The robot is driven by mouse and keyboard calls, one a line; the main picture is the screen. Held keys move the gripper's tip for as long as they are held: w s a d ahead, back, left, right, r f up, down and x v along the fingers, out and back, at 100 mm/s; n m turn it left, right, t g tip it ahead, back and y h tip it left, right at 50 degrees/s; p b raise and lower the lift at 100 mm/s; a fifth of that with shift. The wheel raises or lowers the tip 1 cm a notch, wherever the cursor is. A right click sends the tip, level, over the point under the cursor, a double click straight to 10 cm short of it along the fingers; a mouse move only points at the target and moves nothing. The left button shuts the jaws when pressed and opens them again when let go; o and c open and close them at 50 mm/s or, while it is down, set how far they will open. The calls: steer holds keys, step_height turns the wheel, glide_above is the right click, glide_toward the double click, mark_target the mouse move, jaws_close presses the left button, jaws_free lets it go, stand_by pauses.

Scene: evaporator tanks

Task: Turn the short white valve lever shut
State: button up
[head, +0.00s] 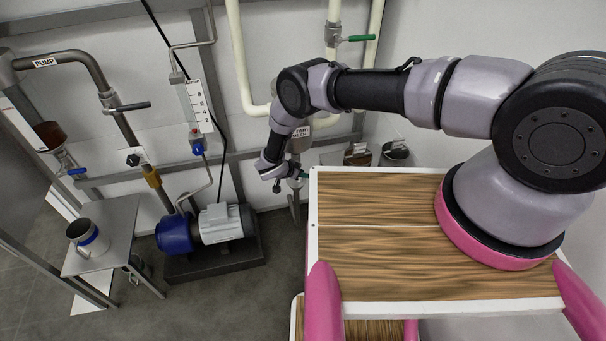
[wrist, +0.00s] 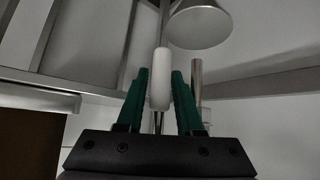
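The short white valve lever (wrist: 161,62) shows in the wrist view as a pale rounded bar, its near end between the green fingers of my gripper (wrist: 160,76). The fingers stand apart, one on each side of the lever, with narrow gaps that look clear of it. Firm contact cannot be made out. In the head view my gripper (head: 301,178) is low beside the left edge of the wooden-topped surface, partly hidden by my wrist. The lever cannot be made out there.
A grey funnel-shaped part (wrist: 200,25) hangs just above the fingers in the wrist view. In the head view, a green-handled valve (head: 360,38) sits on the pipes above. A pump (head: 205,229) stands on the floor at left, and a small table (head: 118,222) holds a mug (head: 86,236).

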jaws_close()
stand_by(1.5)
